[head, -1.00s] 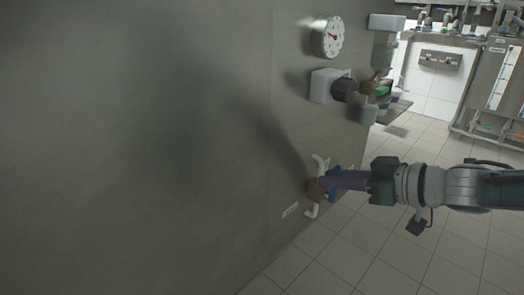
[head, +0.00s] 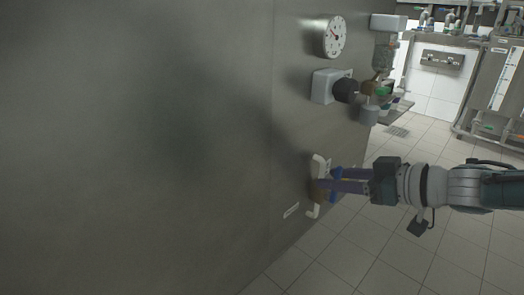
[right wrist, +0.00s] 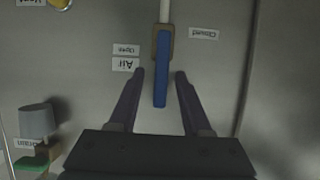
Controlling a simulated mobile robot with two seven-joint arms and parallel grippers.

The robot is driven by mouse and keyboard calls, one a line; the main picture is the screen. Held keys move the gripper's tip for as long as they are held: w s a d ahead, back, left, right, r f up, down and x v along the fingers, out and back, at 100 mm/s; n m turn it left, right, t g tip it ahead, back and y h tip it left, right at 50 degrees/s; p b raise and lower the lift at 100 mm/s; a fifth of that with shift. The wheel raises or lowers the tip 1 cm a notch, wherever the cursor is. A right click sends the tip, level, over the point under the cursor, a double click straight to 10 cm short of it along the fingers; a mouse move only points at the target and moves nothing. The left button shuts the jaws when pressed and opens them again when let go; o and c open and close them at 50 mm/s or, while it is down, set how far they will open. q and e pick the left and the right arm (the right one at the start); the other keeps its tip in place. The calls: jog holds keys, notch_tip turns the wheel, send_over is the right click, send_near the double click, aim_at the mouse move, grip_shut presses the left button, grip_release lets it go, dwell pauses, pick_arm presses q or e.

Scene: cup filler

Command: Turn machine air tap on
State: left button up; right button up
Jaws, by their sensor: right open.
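The air tap has a blue lever (right wrist: 161,75) on a brown valve body with a white pipe, set on the machine's grey wall. In the right wrist view the lever lies along the pipe's line, between labels reading "Open" and "Closed" (right wrist: 203,34); an "Air" label (right wrist: 124,65) is beside it. My right gripper is open, with one finger on each side of the lever and visible gaps on both sides. My left gripper is not in view.
Above the tap on the wall are a round gauge (head: 334,37) and a dark knob (head: 345,91) on a grey box. Valves and a grey cup-like part (head: 369,114) stick out farther along. Tiled floor (head: 375,240) lies clear at the lower right.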

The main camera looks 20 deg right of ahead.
jog(key=shift+s+d+r+p, duration=0.2)
jog(key=shift+s+r+p, duration=0.15)
jog(key=shift+p, duration=0.15)
jog(key=p+v, duration=0.5)
jog(key=v, duration=0.4)
